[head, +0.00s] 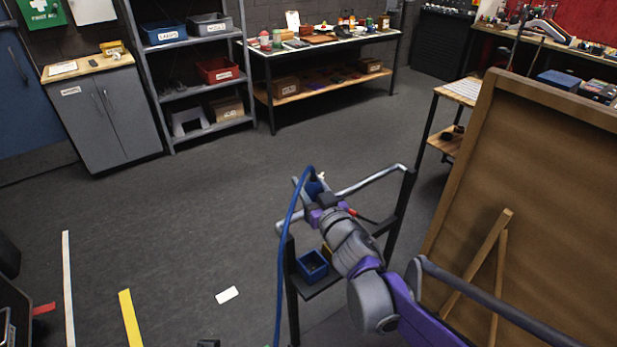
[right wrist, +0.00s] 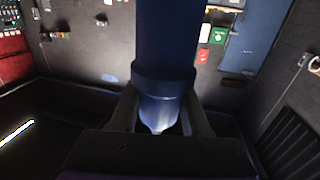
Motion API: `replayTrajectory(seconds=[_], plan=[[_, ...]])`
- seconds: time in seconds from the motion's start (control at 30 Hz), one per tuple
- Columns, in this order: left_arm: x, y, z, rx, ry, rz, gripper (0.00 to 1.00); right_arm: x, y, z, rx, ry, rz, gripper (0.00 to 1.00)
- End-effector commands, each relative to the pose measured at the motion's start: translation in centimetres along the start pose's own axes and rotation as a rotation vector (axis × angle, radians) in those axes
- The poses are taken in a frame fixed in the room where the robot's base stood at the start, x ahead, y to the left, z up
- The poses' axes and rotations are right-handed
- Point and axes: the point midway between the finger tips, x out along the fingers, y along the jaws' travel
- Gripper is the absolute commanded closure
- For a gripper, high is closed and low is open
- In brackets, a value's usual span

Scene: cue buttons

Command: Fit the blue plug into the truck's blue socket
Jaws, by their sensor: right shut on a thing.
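My right gripper (head: 311,196) is shut on the blue plug (head: 316,187), above a dark-framed stand with silver bars. The blue plug (right wrist: 165,90) also shows large in the right wrist view, held between both fingers of the right gripper (right wrist: 160,120). A blue cable (head: 285,240) arches up to the plug and hangs down to the bottom edge of the head view. I cannot make out the truck or its blue socket in either view. My left gripper is not in view.
The dark stand (head: 289,300) has silver bars (head: 372,181) at its top and holds a small blue box (head: 312,262) lower down, beside my right arm. A large brown board (head: 545,180) stands close on the right. The grey floor (head: 190,210) to the left is mostly open.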

Motion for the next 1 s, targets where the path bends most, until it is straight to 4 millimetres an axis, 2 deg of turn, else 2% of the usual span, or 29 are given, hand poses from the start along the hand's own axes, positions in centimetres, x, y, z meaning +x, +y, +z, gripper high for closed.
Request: replayTrajectory(seconds=[1.0], plan=[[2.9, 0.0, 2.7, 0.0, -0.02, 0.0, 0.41, 0.0, 0.0, 7.3, 0.0, 0.0, -0.001, 1.0]])
